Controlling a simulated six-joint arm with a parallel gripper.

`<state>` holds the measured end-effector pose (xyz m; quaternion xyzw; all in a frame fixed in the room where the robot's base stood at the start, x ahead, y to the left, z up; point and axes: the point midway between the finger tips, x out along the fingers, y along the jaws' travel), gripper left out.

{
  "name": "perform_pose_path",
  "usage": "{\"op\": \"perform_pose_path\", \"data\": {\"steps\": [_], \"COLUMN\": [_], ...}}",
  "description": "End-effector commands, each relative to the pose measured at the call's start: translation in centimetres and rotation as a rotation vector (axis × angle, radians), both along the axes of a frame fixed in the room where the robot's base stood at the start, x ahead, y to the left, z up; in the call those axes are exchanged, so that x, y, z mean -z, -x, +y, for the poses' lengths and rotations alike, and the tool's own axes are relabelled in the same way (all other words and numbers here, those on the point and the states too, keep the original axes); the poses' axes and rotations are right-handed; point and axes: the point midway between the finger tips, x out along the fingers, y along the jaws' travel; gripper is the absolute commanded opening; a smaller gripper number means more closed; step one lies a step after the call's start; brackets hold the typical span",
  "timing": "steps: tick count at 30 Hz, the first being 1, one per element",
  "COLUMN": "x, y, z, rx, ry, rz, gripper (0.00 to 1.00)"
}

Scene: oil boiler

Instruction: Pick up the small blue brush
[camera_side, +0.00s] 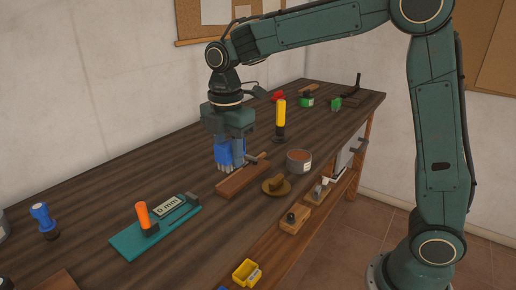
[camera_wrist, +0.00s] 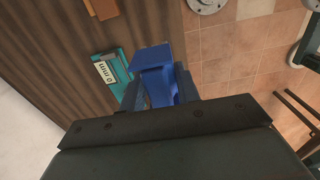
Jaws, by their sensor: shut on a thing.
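The small blue brush (camera_side: 222,153) is between the fingers of my gripper (camera_side: 232,160), low over the dark wooden bench in the side view. In the wrist view the blue brush (camera_wrist: 155,75) fills the space between the two dark fingers of my gripper (camera_wrist: 160,88). My gripper is shut on it and points downward. Part of the brush is hidden by the fingers, and I cannot tell whether it touches the bench.
A brown wooden block (camera_side: 240,178) lies close beside the gripper.

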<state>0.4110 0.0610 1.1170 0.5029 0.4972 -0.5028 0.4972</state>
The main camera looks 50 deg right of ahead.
Motion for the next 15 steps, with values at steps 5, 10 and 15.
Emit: {"op": "perform_pose_path", "data": {"steps": [5,10,15], "x": [-1.7,-2.2,-2.2], "y": [0.0,0.0,0.0], "z": [0.0,0.0,0.0], "rx": [0.000,0.000,0.000], "ry": [0.000,0.000,0.000], "rz": [-0.002,-0.001,-0.001], "gripper": [0.08,0.08,0.08]}}
